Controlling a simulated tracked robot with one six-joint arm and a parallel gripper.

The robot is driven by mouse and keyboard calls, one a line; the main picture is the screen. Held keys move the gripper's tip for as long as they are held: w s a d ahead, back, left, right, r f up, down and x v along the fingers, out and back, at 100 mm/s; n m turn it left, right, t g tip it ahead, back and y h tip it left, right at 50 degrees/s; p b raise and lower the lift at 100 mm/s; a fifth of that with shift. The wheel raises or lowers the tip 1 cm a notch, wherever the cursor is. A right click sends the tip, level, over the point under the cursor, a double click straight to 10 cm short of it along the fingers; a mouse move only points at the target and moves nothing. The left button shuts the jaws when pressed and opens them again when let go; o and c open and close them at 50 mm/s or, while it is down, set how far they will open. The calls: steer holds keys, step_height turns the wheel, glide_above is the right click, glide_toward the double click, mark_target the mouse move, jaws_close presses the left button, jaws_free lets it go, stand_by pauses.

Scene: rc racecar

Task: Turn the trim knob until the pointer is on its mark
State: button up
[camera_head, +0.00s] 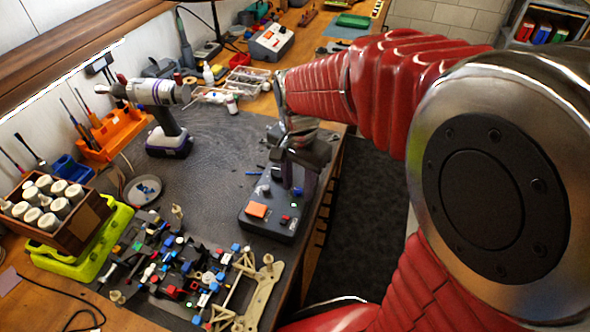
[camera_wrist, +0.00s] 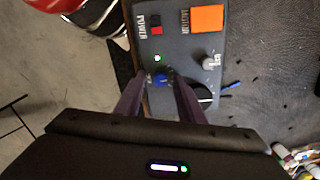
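A dark control box (camera_head: 270,228) stands on the mat near the bench's right edge. In the wrist view the box (camera_wrist: 180,45) shows a small blue knob (camera_wrist: 162,79), which I take for the trim knob, a grey knob (camera_wrist: 211,62) and a dark round dial (camera_wrist: 205,97), partly hidden by a finger. My gripper (camera_wrist: 161,84) points down at the box, its fingers on either side of the blue knob. I cannot tell whether they touch it. The pointer and its mark cannot be made out. In the head view my gripper (camera_head: 301,185) hides that end of the box.
The box also has an orange motor button (camera_wrist: 207,18), a red power switch (camera_wrist: 155,24) and a lit green lamp (camera_wrist: 157,58). A car chassis with coloured parts (camera_head: 190,275) lies left of it. A drill (camera_head: 163,110) stands farther back. The bench edge drops off to the right.

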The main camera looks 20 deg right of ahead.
steer(key=shift+f, duration=0.2)
jaws_close()
steer(key=shift+d, duration=0.15)
stand_by(0.5)
